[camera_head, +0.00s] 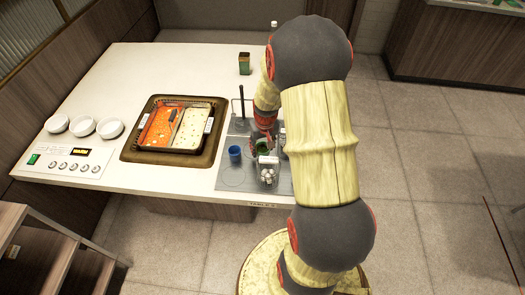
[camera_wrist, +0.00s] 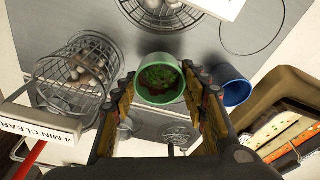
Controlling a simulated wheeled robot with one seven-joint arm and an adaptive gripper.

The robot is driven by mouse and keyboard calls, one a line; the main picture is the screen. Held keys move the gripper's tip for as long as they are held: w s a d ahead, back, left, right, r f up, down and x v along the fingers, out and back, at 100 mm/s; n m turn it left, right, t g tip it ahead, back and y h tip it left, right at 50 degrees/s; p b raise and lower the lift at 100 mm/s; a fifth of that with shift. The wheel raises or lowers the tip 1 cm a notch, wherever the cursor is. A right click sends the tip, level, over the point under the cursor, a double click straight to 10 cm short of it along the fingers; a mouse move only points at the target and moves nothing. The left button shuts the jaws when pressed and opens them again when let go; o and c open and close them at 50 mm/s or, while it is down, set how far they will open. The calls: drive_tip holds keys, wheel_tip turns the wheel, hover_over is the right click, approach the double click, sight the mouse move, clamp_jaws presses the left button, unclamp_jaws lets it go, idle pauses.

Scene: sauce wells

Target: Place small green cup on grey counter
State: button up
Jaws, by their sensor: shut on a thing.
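The small green cup (camera_wrist: 160,82) sits between my gripper's two fingers (camera_wrist: 160,92) in the wrist view, with dark reddish and green contents inside. My gripper is shut on it. In the head view the green cup (camera_head: 263,149) shows partly, beside my arm and over the grey counter (camera_head: 232,178). The grey surface also shows behind the cup in the wrist view (camera_wrist: 200,45). I cannot tell whether the cup's base touches the counter. My arm hides part of the counter's right side.
A blue cup (camera_head: 235,154) stands just left of the green cup. A wire basket with white items (camera_head: 268,172) is close in front. A sauce tray (camera_head: 176,124) lies further left, with white bowls (camera_head: 83,126) beyond. A dark green container (camera_head: 244,64) stands behind. The white tabletop's back is mostly clear.

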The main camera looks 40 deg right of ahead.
wheel_tip(320, 180, up, 7)
drive_tip(key=shift+f+p, duration=0.15)
drive_tip(key=shift+p, duration=0.7)
wheel_tip(320, 180, up, 7)
drive_tip(key=p, duration=0.4)
drive_tip(key=w+a+f+n+b, duration=0.1)
drive_tip(key=w+a+f+b, duration=0.1)
drive_tip(key=w+a+f, duration=0.45)
drive_tip(key=w+a+f+n, duration=0.1)
drive_tip(key=a+f, duration=0.1)
drive_tip(key=a, duration=0.4)
drive_tip(key=w+a+f+n+b, duration=0.1)
drive_tip(key=a+f, duration=0.1)
drive_tip(key=a, duration=0.5)
drive_tip(key=w+a+f+n+b, duration=0.1)
drive_tip(key=a+f+n, duration=0.1)
drive_tip(key=a, duration=0.5)
drive_tip(key=shift+w+y, duration=0.25)
drive_tip(key=shift+y, duration=0.15)
drive_tip(key=shift+a, duration=0.3)
